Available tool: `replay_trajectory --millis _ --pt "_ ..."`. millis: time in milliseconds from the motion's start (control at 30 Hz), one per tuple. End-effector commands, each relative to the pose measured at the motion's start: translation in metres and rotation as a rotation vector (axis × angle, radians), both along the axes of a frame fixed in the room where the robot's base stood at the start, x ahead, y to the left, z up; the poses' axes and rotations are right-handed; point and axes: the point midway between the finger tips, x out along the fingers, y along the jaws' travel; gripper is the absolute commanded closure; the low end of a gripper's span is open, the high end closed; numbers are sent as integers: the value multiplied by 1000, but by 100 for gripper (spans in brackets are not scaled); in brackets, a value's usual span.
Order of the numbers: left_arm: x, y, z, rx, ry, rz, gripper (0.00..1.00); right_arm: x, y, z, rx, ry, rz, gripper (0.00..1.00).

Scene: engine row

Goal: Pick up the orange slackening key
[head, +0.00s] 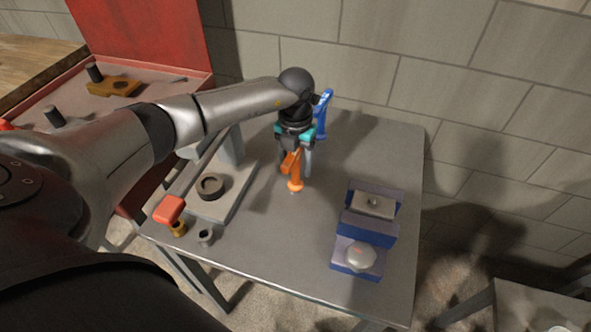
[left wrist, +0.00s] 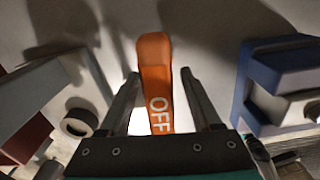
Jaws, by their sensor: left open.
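The orange slackening key (head: 295,184) stands on the grey table (head: 330,135), with its handle tilted up under my left gripper. In the left wrist view the key (left wrist: 155,75) shows the word OFF and lies between the two fingers. My left gripper (head: 294,168) is open, its fingers pointing down on either side of the key. In the left wrist view a gap shows between the key and the left gripper's fingers (left wrist: 160,88). My right gripper is in neither view.
A blue key-like tool (head: 322,115) stands just behind my left gripper. A blue block fixture (head: 368,229) is on the right. A press with a red-ended lever (head: 169,209) is on the left, with small cylinders (head: 206,237) in front. The table's front middle is clear.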

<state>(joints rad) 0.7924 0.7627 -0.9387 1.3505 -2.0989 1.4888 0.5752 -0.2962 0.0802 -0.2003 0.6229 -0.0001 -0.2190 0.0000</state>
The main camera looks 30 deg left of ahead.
Motion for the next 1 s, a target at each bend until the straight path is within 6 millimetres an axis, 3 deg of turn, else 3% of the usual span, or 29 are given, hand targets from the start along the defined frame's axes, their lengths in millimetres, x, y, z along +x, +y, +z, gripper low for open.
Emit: replay_trajectory --millis 200,767,1000 --pt "0 0 -1 0 -1 -1 35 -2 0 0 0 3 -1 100" --pt "0 0 -1 -1 0 -1 98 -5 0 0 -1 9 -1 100" --pt "0 0 0 -1 -1 -1 100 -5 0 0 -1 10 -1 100"
